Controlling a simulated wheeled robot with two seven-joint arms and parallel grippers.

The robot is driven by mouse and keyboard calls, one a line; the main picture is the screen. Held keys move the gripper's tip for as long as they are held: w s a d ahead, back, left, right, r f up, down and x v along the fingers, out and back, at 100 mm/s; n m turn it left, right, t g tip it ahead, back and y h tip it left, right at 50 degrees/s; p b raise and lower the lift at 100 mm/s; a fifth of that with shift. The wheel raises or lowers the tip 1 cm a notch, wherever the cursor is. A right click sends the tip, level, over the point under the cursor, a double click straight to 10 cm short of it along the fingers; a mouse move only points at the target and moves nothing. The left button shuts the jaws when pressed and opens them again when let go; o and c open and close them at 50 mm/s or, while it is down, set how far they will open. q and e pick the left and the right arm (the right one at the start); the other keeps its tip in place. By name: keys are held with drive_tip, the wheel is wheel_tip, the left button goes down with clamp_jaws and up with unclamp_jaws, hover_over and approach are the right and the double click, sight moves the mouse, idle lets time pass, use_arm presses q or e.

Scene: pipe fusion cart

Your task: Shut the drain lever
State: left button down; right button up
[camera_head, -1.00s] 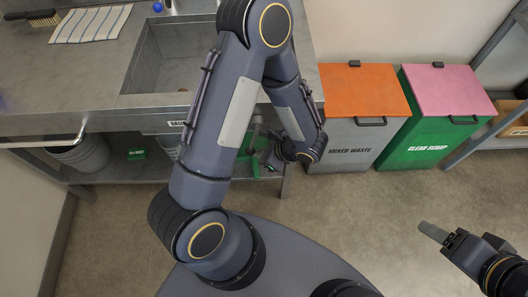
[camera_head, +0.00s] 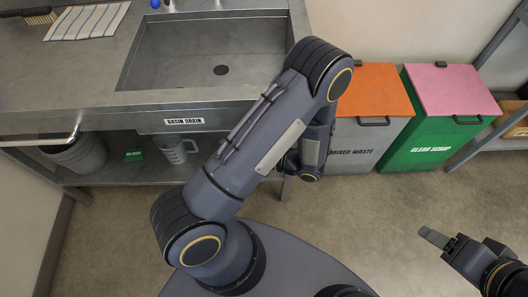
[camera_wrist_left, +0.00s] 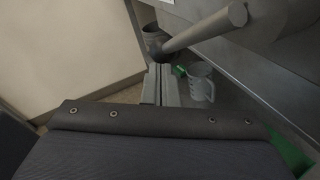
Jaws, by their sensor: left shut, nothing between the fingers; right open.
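The basin drain label (camera_head: 184,121) is on the sink front, below the basin (camera_head: 205,55) with its dark drain hole (camera_head: 221,70). I cannot make out the drain lever for certain; my left arm covers the area right of the label. A green piece (camera_wrist_left: 290,150) shows at the lower right of the left wrist view, but I cannot tell what it is. My left gripper (camera_wrist_left: 161,84) is shut and empty in the left wrist view, hidden in the head view. My right gripper (camera_head: 436,238) is open and empty, over the floor at the right.
Under the counter are grey buckets (camera_head: 82,155), a small green box (camera_head: 134,155) and a jug (camera_head: 174,150). A grey rail (camera_wrist_left: 205,28) crosses above my left fingers in the wrist view. Orange-lidded (camera_head: 372,92) and pink-lidded (camera_head: 450,90) bins stand right of the counter.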

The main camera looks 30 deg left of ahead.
use_arm(q)
drive_tip(key=shift+m+y, duration=0.3)
drive_tip(key=shift+y, duration=0.4)
drive_tip(key=shift+s+a+r+p, duration=0.25)
drive_tip(key=shift+a+r, duration=0.1)
drive_tip(key=shift+r, duration=0.25)
drive_tip(key=shift+s+a+r+p, duration=0.2)
drive_tip(key=shift+a+r, duration=0.2)
drive_tip(key=shift+r, duration=0.2)
drive_tip(key=shift+s+a+r+p, duration=0.25)
drive_tip(key=shift+a+r, duration=0.1)
drive_tip(key=shift+r, duration=0.25)
use_arm(e)
drive_tip(key=shift+r, duration=0.7)
use_arm(q)
drive_tip(key=w+d+f+b, duration=0.1)
drive_tip(key=d+f+b, duration=0.2)
drive_tip(key=d+f, duration=0.3)
drive_tip(key=d, duration=0.5)
drive_tip(key=shift+d+b, duration=0.3)
drive_tip(key=shift+b, duration=0.1)
use_arm(e)
drive_tip(key=f, duration=0.2)
drive_tip(key=d+f, duration=0.1)
drive_tip(key=shift+s+d+f, duration=0.2)
drive_tip(key=shift+f, duration=0.2)
